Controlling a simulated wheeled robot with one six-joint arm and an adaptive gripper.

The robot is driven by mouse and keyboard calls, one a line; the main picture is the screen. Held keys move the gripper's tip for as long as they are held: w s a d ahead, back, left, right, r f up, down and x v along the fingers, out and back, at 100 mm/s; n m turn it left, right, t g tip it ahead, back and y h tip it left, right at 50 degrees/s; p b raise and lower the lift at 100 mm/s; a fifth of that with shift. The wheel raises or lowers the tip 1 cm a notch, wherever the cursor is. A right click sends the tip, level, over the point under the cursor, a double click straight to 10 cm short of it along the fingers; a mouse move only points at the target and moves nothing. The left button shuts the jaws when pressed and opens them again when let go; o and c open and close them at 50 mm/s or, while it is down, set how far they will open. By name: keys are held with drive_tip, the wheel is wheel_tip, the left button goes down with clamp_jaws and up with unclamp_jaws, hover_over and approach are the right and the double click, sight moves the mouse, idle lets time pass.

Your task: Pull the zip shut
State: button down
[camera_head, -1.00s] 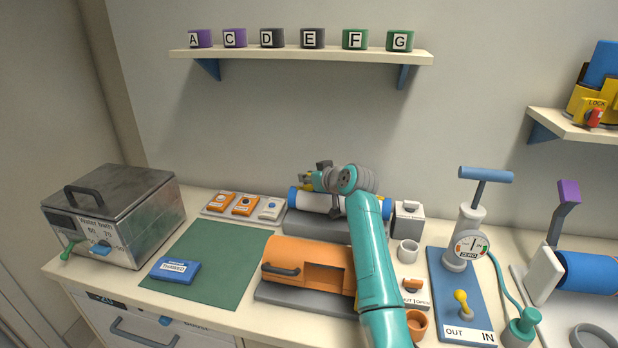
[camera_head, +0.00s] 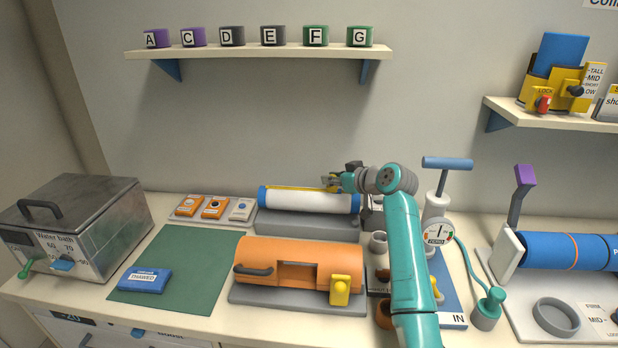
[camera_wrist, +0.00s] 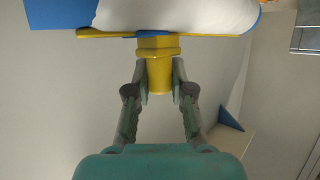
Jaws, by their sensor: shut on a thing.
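A horizontal roll (camera_head: 310,202) with a white body and blue ends lies on a grey stand at the back of the bench. A yellow zip strip (camera_head: 290,187) runs along its top, from near the left end to my gripper. My gripper (camera_head: 334,183) is at the roll's top, right of its middle, coming from the right. In the wrist view my gripper (camera_wrist: 159,82) is shut on the yellow zip pull (camera_wrist: 158,65). The pull meets the yellow strip (camera_wrist: 105,33) beside the white body (camera_wrist: 185,15). The far side of the roll is hidden.
An orange case (camera_head: 285,255) with a yellow knob (camera_head: 340,290) stands in front of the roll. A pump (camera_head: 437,205) stands to the right, close to my arm. A shelf (camera_head: 260,51) with lettered blocks hangs above. The green mat (camera_head: 195,260) is mostly clear.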

drive_tip(key=shift+d, duration=1.6)
drive_tip(key=c, duration=1)
unclamp_jaws()
drive_tip(key=shift+d, duration=0.2)
drive_tip(key=shift+s, duration=0.1)
drive_tip(key=v, duration=1.1)
drive_tip(key=shift+s+d+r, duration=0.2)
drive_tip(key=shift+s+d, duration=0.05)
drive_tip(key=shift+s, duration=0.1)
